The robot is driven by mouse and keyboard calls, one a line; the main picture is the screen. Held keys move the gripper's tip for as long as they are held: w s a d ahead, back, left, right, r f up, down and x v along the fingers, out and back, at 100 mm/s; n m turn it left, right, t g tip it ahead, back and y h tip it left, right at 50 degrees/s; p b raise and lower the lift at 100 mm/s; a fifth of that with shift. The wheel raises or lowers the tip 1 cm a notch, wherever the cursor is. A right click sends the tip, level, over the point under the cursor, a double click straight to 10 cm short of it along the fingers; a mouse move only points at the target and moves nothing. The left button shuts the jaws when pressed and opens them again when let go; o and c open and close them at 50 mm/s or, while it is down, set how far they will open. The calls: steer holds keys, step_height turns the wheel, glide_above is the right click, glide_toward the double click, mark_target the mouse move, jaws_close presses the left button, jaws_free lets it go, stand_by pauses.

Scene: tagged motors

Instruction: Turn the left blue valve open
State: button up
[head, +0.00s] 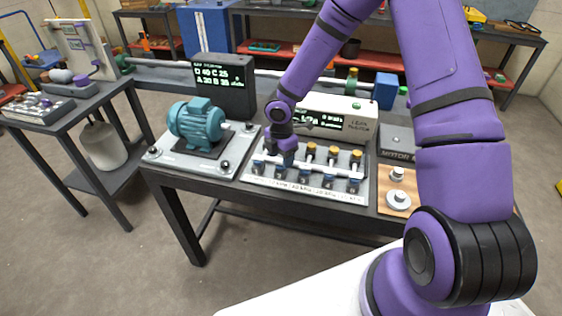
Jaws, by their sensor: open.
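A white valve manifold panel (247,180) lies on the dark table, with a row of several blue pieces along its front, the leftmost (258,166) at its left end. Upright yellow-topped valves (333,153) stand on the right part of its white pipe. My gripper (279,154) points down over the left part of the manifold, close above the pipe, with its jaws open. A blue piece (288,159) shows right at the gripper. The gripper hides the tops of the left valves. I cannot tell whether it touches one, nor how far the left blue valve is turned.
A teal motor (197,124) on a grey plate stands left of the manifold. A black display (225,85) and a pale readout box (335,116) stand behind. A wooden board with metal knobs (398,188) and a grey motor box (397,140) are to the right.

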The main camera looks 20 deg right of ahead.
mark_target(281, 166)
steer(key=shift+f, duration=1.25)
steer(key=shift+c, duration=0.4)
steer(key=c, duration=0.8)
steer(key=shift+c, duration=0.2)
